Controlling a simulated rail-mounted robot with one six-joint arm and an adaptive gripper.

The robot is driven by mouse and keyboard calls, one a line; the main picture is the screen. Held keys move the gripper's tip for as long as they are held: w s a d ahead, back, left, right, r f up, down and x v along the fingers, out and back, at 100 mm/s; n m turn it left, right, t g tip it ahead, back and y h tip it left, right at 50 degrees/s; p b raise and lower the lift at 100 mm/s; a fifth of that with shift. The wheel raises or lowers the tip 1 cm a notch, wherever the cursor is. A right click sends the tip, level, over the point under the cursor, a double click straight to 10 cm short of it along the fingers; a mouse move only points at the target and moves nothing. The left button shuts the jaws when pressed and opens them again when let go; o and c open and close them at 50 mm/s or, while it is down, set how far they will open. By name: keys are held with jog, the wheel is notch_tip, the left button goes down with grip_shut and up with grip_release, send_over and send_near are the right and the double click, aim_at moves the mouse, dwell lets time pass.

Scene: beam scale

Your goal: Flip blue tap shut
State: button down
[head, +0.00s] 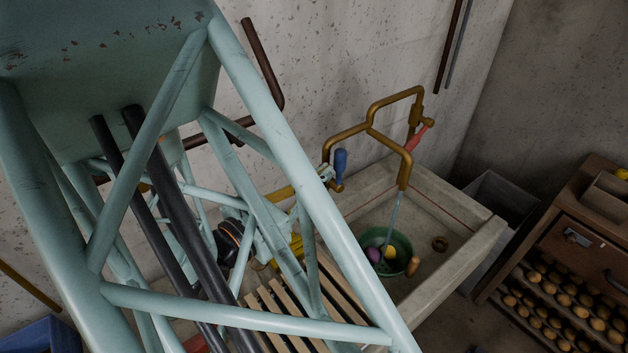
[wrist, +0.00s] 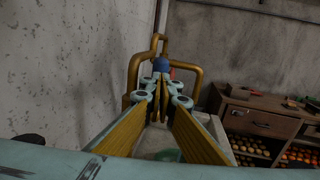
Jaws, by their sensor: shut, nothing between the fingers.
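The blue tap (head: 340,165) stands upright on the left side of the brass pipe (head: 372,132) above the stone sink. In the wrist view the blue tap (wrist: 161,64) shows just beyond my fingertips. My gripper (head: 327,173) is shut and empty, its tips right beside the tap's left side; I cannot tell whether they touch. In the wrist view my gripper (wrist: 160,88) shows its fingertips together. The red tap (head: 418,138) is on the right side of the pipe. A stream of water (head: 391,222) runs from the spout into a green bowl (head: 400,247).
The stone sink (head: 455,272) holds the bowl and a small brown ring (head: 439,243). A slatted wooden rack (head: 290,318) lies left of it. A wooden cabinet (head: 585,245) with round produce stands at the right. The concrete wall (head: 330,60) is close behind the pipe.

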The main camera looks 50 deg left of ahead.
jog(key=shift+w+a, duration=0.1)
jog(key=shift+w, duration=0.95)
